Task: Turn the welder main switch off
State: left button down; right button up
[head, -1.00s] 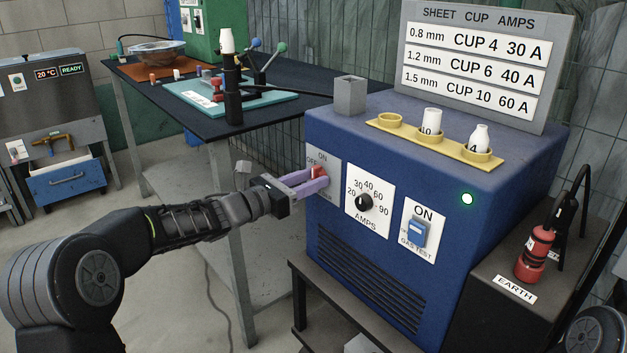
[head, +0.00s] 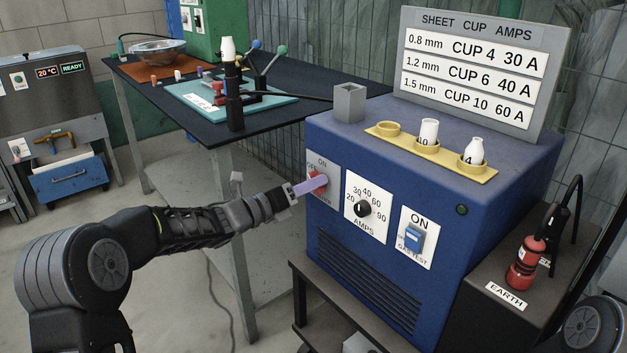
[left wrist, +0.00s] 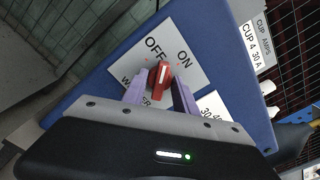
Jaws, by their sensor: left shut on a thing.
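The welder (head: 345,235) is a blue box on a dark stand. The welder's lamp (head: 461,210) is dark green and unlit. My right gripper is not in view.
The amps dial (head: 363,208) and blue gas test switch (head: 414,236) are right of the main switch. A yellow cup rack (head: 398,143) and a grey holder (head: 349,103) stand on top. A dark workbench (head: 185,112) is behind left.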

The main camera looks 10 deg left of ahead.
pick_arm(q)
jog(key=shift+s+n+p, duration=0.1)
jog(key=shift+n+p, duration=0.5)
jog(key=shift+n, duration=0.6)
jog(key=c, duration=1.3)
grip_release()
jog(key=shift+a+r, duration=0.1)
jog(key=shift+r, duration=0.05)
jog(key=shift+s+a, duration=0.1)
jog(key=b+v, duration=0.1)
jog(key=v, duration=0.3)
jog(key=shift+s+a+b, duration=0.1)
jog(key=shift+s+b, duration=0.1)
jog(key=shift+b, duration=0.2)
jog(key=shift+a, duration=0.15)
